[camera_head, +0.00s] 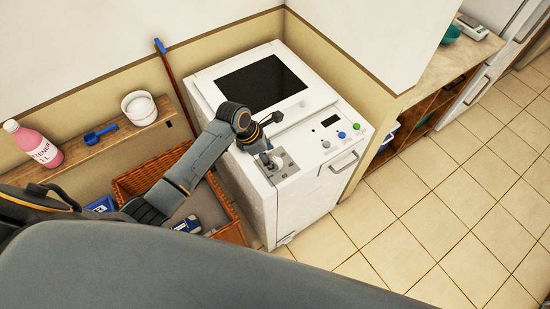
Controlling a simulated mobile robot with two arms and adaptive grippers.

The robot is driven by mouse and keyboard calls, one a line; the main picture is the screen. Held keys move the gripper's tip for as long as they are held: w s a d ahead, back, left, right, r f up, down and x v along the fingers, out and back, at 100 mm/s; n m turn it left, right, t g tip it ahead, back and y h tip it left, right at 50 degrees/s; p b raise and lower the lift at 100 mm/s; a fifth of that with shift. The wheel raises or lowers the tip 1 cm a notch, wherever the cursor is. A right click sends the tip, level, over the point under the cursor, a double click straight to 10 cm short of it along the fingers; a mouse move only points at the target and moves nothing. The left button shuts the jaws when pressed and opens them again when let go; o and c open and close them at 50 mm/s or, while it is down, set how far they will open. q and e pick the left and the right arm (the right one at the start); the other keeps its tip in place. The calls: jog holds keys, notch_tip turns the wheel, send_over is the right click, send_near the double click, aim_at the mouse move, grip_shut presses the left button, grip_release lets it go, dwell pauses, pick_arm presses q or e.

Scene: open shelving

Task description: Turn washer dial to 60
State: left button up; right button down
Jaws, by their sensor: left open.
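The white washer (257,202) stands against the wall in the middle, with a dark window in its lid (262,82). Its front top strip carries a small dark display (331,120), a pale knob (326,144), a blue knob (341,135) and a green knob (356,126). A grey square plate (290,165) lies at the strip's left end. My left gripper (269,164) is open and points down at this plate. The gripper hides part of the plate, so I cannot tell whether it touches a dial there. The dial's numbers are too small to read. My right gripper is out of view.
A wicker basket (233,231) with items stands left of the washer. A wooden shelf (85,152) holds a pink bottle (36,145), a white cup (139,108) and a blue scoop (100,134). Open shelving (428,92) stands right. The tiled floor (440,190) is clear.

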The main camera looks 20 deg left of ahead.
aim_at(275, 161)
pick_arm(q)
jog(key=shift+x, duration=2.1)
jog(key=c, duration=1.1)
jog(key=shift+c, duration=0.2)
